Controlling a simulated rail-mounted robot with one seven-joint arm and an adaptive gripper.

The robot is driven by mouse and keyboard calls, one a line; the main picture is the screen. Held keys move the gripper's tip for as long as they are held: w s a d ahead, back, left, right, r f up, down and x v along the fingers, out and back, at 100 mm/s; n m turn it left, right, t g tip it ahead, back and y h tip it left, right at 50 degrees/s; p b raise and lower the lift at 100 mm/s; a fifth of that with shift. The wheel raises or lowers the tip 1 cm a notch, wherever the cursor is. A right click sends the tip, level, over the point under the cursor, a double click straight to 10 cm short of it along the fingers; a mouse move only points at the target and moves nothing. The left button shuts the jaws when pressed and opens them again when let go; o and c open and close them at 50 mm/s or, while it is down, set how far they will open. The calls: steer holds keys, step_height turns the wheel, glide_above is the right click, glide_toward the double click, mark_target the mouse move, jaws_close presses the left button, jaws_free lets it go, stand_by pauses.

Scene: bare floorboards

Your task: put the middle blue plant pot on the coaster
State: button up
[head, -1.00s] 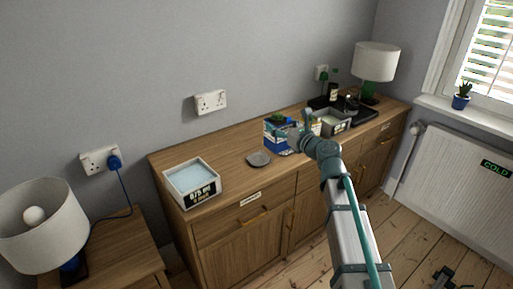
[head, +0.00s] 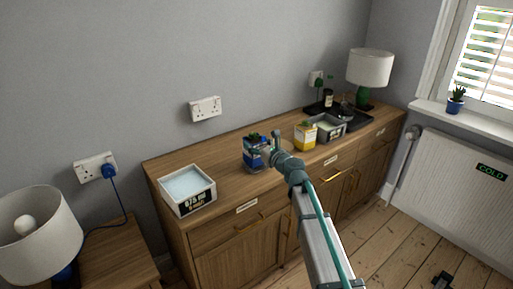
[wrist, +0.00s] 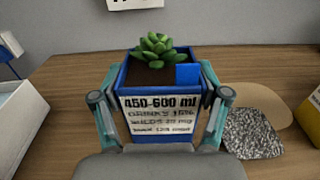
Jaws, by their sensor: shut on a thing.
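The blue plant pot (head: 253,158) has a green succulent and a white label, which reads 450-600 ml in the wrist view (wrist: 160,115). My gripper (head: 266,151) is shut on it, with one finger on each side in the wrist view (wrist: 160,108). The pot is upright over the sideboard's front left part; I cannot tell whether its base touches anything. The grey coaster seen earlier is hidden in the head view. In the wrist view a tan round disc (wrist: 272,102) and a grey speckled flat piece (wrist: 250,135) lie right of the pot.
A white-rimmed box (head: 187,190) stands left on the wooden sideboard (head: 220,153). Another blue pot (head: 455,104) is on the windowsill.

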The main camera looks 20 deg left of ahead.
steer(key=shift+f, duration=0.6)
steer(key=shift+f, duration=0.1)
steer(key=shift+f, duration=0.15)
steer(key=o, duration=1.5)
steer(key=shift+o, duration=0.2)
steer(key=shift+r, duration=0.2)
